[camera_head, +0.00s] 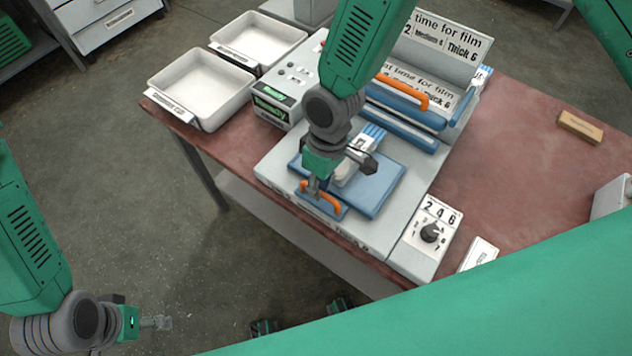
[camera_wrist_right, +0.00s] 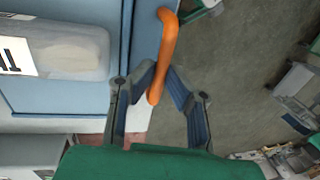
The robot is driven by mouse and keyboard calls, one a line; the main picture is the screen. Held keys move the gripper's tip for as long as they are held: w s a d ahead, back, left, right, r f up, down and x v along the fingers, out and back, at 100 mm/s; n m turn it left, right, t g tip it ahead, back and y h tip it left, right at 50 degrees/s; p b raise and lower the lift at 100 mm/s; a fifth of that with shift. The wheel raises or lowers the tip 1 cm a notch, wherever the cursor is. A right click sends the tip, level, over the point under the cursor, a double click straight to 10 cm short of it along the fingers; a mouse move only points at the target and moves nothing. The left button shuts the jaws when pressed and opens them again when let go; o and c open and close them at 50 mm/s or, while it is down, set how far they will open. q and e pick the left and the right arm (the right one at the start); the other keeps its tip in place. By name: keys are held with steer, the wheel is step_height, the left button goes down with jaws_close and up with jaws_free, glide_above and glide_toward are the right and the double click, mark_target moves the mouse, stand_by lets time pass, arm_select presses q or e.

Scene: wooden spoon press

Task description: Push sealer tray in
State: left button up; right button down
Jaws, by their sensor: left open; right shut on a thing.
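The sealer tray (camera_head: 383,187) is a blue slab on the front part of the grey sealer (camera_head: 385,237), with an orange handle (camera_head: 331,203) on its front edge. My right gripper (camera_head: 318,183) is shut on this handle; the wrist view shows the orange handle (camera_wrist_right: 168,38) between the fingers (camera_wrist_right: 160,82). A clear package (camera_wrist_right: 75,52) with a white label lies on the tray, partly hidden by my right arm in the head view. The raised lid with a second orange handle (camera_head: 402,91) stands behind the tray. My left gripper (camera_head: 157,323) is open and empty, low at the left, away from the table.
Two white bins (camera_head: 203,88) stand at the table's left end. A control box (camera_head: 283,92) sits beside the sealer, and a dial panel (camera_head: 430,234) is at its right. A wooden block (camera_head: 580,126) lies on the reddish tabletop (camera_head: 520,160), which is mostly clear at right.

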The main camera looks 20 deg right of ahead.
steer(key=w+d, duration=0.5)
steer(key=shift+w+d+r, duration=0.3)
steer(key=shift+w, duration=0.05)
steer(key=shift+a, duration=0.2)
steer(key=c, duration=1.8)
jaws_free()
steer(key=shift+c, duration=0.2)
steer(key=shift+o, duration=1.2)
steer(key=shift+d+f, duration=0.1)
steer(key=shift+f, duration=0.05)
steer(key=shift+s, duration=0.1)
step_height(320, 180, up, 12)
steer(key=w+d, duration=0.1)
steer(key=d, duration=0.1)
steer(key=shift+w+f, duration=0.2)
steer(key=shift+w, duration=0.15)
